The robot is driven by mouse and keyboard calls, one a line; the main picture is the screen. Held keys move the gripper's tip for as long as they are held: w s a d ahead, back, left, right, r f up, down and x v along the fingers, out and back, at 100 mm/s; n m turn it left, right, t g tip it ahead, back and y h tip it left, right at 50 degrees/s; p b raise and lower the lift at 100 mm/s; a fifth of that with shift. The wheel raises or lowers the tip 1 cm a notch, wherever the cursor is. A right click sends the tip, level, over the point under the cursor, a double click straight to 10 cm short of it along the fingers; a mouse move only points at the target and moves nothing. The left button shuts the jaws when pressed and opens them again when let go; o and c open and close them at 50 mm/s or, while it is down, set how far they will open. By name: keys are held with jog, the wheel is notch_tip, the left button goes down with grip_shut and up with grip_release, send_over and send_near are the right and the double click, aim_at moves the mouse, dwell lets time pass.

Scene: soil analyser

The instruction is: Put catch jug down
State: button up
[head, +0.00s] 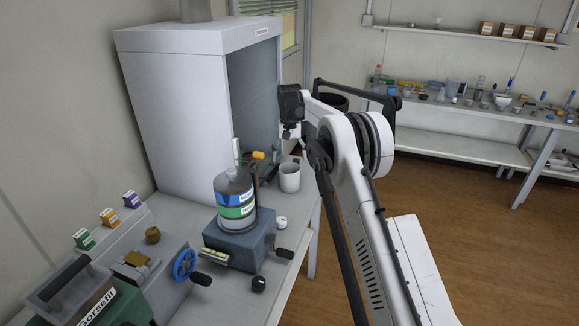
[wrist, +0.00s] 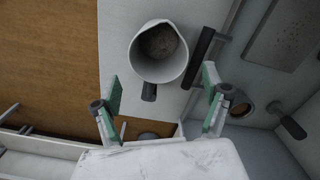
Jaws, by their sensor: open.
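The catch jug (head: 289,177) is a white cylindrical jug standing upright on the bench, near its right edge and in front of the grey cabinet. In the wrist view the jug (wrist: 136,62) is seen from above, with grey-brown matter inside and a dark handle (wrist: 149,92) pointing toward my gripper. My gripper (wrist: 161,88) is open, its green-padded fingers spread wide with the handle in the gap between them as seen from above. Nothing is held. In the head view my gripper (head: 291,135) is above the jug; its fingers are small and hard to make out.
A large grey cabinet (head: 180,95) stands behind. A blue-grey device (head: 240,245) with a banded clear bottle (head: 234,200) is left of the jug. A dark bar (wrist: 201,57) lies close to the jug's right in the wrist view. Open floor (head: 480,240) lies right of the bench.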

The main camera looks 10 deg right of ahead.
jog(key=s+r+t, duration=0.1)
jog(key=s+r, duration=0.3)
jog(key=r, duration=0.6)
jog(key=s+r+t, duration=0.1)
jog(key=s+r, duration=0.4)
jog(key=r, duration=0.4)
jog(key=s+r+n+t, duration=0.1)
jog(key=s+r, duration=0.3)
jog(key=s, duration=0.4)
jog(key=s+r+t, duration=0.1)
jog(key=s+r, duration=0.2)
jog(key=s, duration=0.6)
jog(key=s+f+t, duration=0.1)
jog(key=s+f, duration=0.2)
jog(key=s, duration=0.7)
jog(key=s+f+t, duration=0.1)
jog(key=s+f, duration=0.3)
jog(key=s, duration=0.6)
jog(key=s+f+t, duration=0.1)
jog(key=s+f, duration=0.3)
jog(key=s, duration=0.6)
jog(key=shift+s+f+n, duration=0.25)
jog(key=shift+s+n, duration=0.05)
jog(key=shift+n, duration=0.1)
jog(key=shift+a, duration=0.1)
jog(key=shift+f+b, duration=1.35)
jog(key=shift+b, duration=0.15)
